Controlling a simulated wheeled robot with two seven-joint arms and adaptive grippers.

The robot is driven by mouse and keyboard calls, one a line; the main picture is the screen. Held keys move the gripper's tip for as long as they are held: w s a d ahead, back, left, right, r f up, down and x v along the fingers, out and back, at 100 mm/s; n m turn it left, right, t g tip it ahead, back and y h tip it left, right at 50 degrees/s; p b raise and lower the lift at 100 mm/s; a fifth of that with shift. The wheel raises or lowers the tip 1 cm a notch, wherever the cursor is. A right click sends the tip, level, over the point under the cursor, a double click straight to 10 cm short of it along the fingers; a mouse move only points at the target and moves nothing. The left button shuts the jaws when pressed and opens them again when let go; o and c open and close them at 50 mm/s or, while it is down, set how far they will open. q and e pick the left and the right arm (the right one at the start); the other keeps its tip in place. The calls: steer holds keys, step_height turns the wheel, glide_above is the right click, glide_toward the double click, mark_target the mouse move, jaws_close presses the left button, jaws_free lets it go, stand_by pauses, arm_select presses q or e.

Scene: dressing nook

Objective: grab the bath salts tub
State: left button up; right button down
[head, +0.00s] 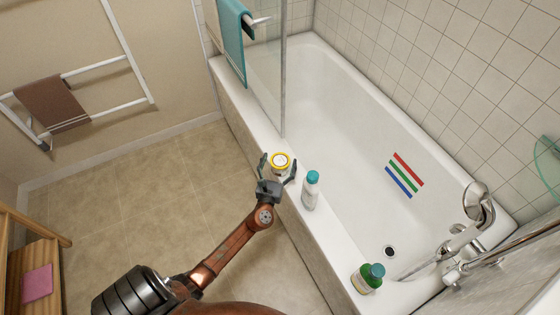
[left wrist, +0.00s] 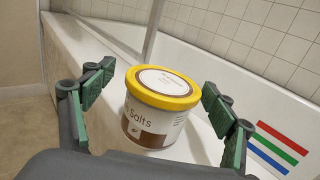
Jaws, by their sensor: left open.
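The bath salts tub (head: 280,161) has a yellow lid and stands on the near rim of the bathtub. In the left wrist view the tub (left wrist: 155,108) shows a white and brown label reading "Salts". My left gripper (head: 278,170) is open, with one finger on each side of the tub. In the left wrist view its green-padded fingers (left wrist: 155,95) stand apart from the tub, with gaps on both sides. My right gripper is not in view.
A white bottle with a teal cap (head: 310,190) stands on the rim just right of the tub. A glass screen (head: 265,80) rises behind the tub. The bathtub (head: 340,120) is empty, with a chrome tap (head: 465,240) at its right end.

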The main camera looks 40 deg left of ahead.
arm_select(q)
steer(key=v, duration=1.2)
steer(key=shift+d, duration=0.1)
